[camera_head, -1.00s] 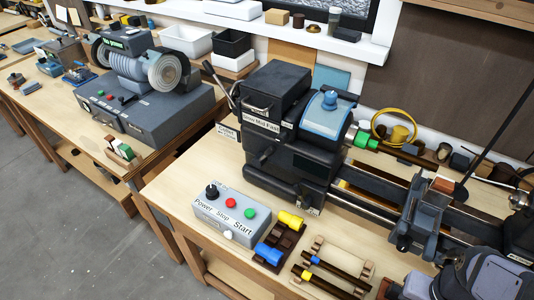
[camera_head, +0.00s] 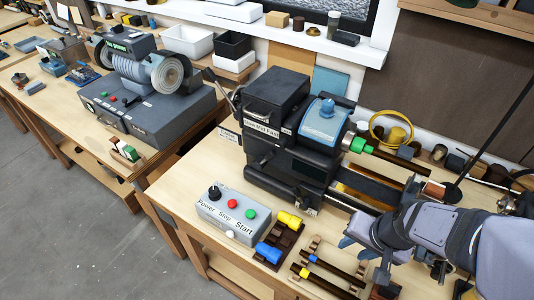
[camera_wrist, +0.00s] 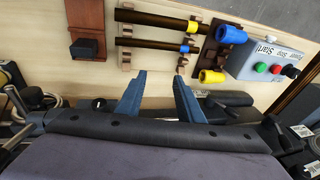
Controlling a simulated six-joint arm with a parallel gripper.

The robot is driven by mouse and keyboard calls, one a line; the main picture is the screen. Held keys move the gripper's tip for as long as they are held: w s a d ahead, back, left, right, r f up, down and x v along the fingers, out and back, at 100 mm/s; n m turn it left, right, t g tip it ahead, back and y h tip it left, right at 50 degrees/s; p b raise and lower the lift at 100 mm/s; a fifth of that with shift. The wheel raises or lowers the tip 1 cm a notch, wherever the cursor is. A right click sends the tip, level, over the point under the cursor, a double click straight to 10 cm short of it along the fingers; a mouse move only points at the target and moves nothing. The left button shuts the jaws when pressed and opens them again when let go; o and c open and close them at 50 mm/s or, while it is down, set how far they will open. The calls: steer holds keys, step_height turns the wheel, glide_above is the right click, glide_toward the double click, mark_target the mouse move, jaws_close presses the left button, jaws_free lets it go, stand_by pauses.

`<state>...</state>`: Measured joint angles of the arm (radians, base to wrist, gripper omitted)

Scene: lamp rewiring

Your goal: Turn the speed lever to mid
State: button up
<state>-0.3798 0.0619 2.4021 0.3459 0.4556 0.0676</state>
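The lathe headstock (camera_head: 290,135) stands on the middle bench, with a speed label (camera_head: 262,129) reading Mid and Fast, its left end hard to read. A short dark lever (camera_head: 265,160) shows below the label. A longer lever with a dark knob (camera_head: 209,75) rises at the headstock's left end, near a Collet sign. I cannot tell the speed lever's setting. My gripper (camera_head: 352,228) is right of and in front of the headstock, above the bench, apart from both levers. In the wrist view my gripper (camera_wrist: 162,76) is open, with nothing between its fingers.
A grey control box (camera_head: 226,213) with Power, Stop and Start stands at the bench's front left. Blue and yellow-ended tools (camera_head: 279,237) and dark rods (camera_head: 330,277) lie on racks right of it. The lathe bed runs right behind my arm. A grinder (camera_head: 150,70) stands on the left bench.

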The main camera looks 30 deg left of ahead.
steer(key=a+r+t+y+p, duration=0.2)
steer(key=a+r+p, duration=0.15)
steer(key=a, duration=1.35)
steer(key=m+t+b, duration=0.4)
steer(key=t+b, duration=0.7)
steer(key=t, duration=0.3)
glide_toward(269, 158)
steer(key=w, duration=0.2)
steer(key=shift+h, duration=0.3)
steer(key=shift+a+p+x, duration=0.15)
steer(key=shift+p+x, duration=0.4)
steer(key=shift+x, duration=1)
steer(key=shift+a+p+x, duration=0.15)
steer(key=shift+p+x, duration=0.35)
steer(key=shift+x, duration=1.1)
steer(key=shift+s+r, duration=0.1)
steer(key=shift+c, duration=0.3)
jaws_close()
